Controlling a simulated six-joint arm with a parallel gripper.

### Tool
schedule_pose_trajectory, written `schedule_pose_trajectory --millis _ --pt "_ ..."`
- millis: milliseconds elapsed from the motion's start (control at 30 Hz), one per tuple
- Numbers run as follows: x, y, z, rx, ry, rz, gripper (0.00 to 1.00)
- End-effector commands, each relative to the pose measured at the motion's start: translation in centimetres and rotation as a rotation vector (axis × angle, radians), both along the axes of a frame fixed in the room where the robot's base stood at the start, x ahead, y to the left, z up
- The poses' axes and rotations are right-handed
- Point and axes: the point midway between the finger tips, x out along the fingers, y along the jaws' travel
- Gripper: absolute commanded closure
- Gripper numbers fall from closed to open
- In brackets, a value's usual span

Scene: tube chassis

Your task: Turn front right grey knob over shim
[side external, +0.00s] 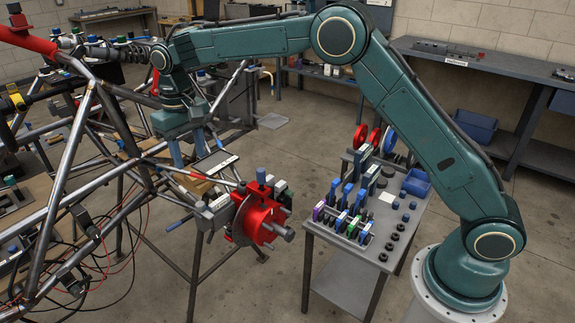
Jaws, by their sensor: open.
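My gripper (188,153) points down at the right side of the tube chassis (75,150), with its blue fingers apart. It is above a tan block (196,184) and beside a dark plate with a white label (216,163). I see no object between the fingers. A red hub (258,214) with a grey cylindrical end (287,234) and a blue upright pin (261,175) sits on the chassis's near right corner. I cannot pick out the front right grey knob or the shim for certain; they are small or hidden at this distance.
A tool cart (330,233) with blue, green and purple handled items stands right of the hub. Red and black cables (110,240) hang at the lower left. A long bench (490,68) runs along the back wall. Open floor (255,285) lies between chassis and cart.

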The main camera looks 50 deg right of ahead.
Motion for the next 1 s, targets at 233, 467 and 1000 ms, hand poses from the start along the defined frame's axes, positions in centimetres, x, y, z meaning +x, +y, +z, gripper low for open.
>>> schedule_pose_trajectory --millis 233,467,1000 --pt "0.1 0.1 -0.2 0.000 0.001 0.000 0.57" --pt "0.1 0.1 -1.3 -0.001 0.003 0.000 0.57" --pt "0.0 0.1 -8.7 -0.001 0.005 0.000 0.57"
